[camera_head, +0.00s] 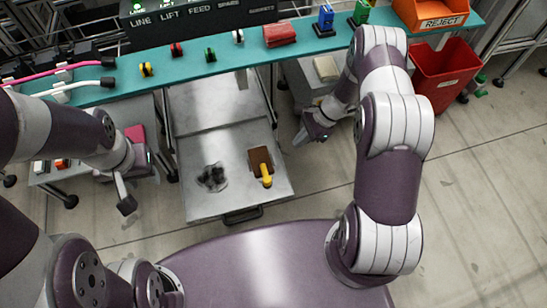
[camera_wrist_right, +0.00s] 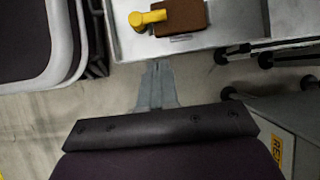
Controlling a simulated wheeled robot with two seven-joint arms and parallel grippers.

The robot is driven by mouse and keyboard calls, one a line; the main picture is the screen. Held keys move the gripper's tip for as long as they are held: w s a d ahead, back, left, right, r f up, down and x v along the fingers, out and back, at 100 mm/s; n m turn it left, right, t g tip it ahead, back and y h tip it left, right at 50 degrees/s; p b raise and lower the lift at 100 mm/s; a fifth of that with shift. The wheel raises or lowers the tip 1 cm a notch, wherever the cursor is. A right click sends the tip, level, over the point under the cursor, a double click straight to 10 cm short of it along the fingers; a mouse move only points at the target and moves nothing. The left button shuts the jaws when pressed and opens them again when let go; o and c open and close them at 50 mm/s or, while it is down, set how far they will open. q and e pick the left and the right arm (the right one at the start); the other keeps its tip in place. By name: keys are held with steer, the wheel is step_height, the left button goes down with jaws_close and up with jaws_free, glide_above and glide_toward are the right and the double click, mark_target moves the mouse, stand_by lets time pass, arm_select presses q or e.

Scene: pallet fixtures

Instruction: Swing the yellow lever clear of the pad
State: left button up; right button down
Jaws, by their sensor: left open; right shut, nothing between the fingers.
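The yellow lever (camera_head: 266,178) sits at the near edge of the brown pad (camera_head: 259,157), on the grey metal plate. One end overlaps the pad and the other reaches past its edge. In the right wrist view the lever (camera_wrist_right: 147,17) shows at the left edge of the pad (camera_wrist_right: 184,16). My right gripper (camera_head: 305,138) is off the right side of the plate, shut and empty, apart from lever and pad. Its closed fingers (camera_wrist_right: 158,72) point toward the plate in the wrist view. My left gripper (camera_head: 126,203) is open, left of the plate and far from the lever.
A dark patterned patch (camera_head: 212,177) lies on the plate left of the pad. A handle (camera_head: 243,214) is at the plate's near edge. The teal shelf (camera_head: 200,65) with several coloured parts runs behind. A red bin (camera_head: 440,75) stands at right.

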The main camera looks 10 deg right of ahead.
steer(key=b, duration=0.5)
glide_toward(267, 169)
steer(key=f, duration=0.4)
steer(key=shift+w+d+f, duration=0.1)
steer(key=shift+d, duration=0.1)
steer(key=shift+a+f+b, duration=0.25)
steer(key=shift+a+b, duration=0.1)
steer(key=shift+a, duration=0.2)
steer(key=shift+a+f+b, duration=0.3)
steer(key=shift+a, duration=0.3)
steer(key=shift+a+f, duration=0.15)
steer(key=shift+a, duration=0.5)
